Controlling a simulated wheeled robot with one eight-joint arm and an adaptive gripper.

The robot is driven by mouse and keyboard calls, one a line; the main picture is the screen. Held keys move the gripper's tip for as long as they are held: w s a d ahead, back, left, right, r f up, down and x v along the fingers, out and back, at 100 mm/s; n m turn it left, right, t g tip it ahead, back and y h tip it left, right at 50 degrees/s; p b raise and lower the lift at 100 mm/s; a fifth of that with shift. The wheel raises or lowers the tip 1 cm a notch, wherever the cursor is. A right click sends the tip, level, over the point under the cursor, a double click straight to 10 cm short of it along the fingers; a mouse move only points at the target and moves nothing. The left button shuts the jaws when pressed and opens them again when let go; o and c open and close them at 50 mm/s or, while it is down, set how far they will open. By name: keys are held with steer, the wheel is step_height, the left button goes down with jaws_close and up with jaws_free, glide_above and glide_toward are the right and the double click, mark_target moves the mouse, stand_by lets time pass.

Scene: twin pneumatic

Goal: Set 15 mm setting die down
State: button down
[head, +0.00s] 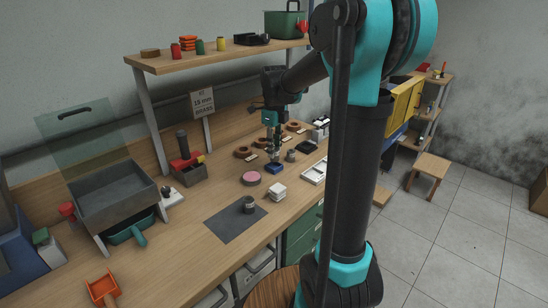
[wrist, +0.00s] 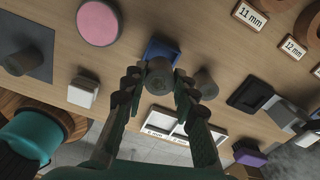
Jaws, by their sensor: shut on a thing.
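My gripper (wrist: 158,88) is shut on a grey round die (wrist: 158,76), seen nearly end-on between the fingertips in the wrist view. Behind it lies a blue block or pad (wrist: 161,48), partly hidden by the die. The gap between them cannot be judged. In the head view my gripper (head: 273,153) is just above the blue pad (head: 274,167), and the die is too small to make out. A second grey cylinder (wrist: 205,82) stands right beside the gripper; it also shows in the head view (head: 291,156).
A pink disc (head: 251,178), a white block (head: 277,191) and a dark mat (head: 226,223) bearing a grey part (head: 248,204) are nearby. A white labelled tray (head: 314,172) lies to the right. Brown rings and size labels are behind. A sign (head: 202,102) reads 15 mm brass.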

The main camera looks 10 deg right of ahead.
steer(key=shift+f, duration=1.8)
steer(key=shift+f, duration=0.15)
steer(key=c, duration=1.2)
jaws_free()
step_height(320, 180, up, 12)
steer(key=shift+r, duration=0.15)
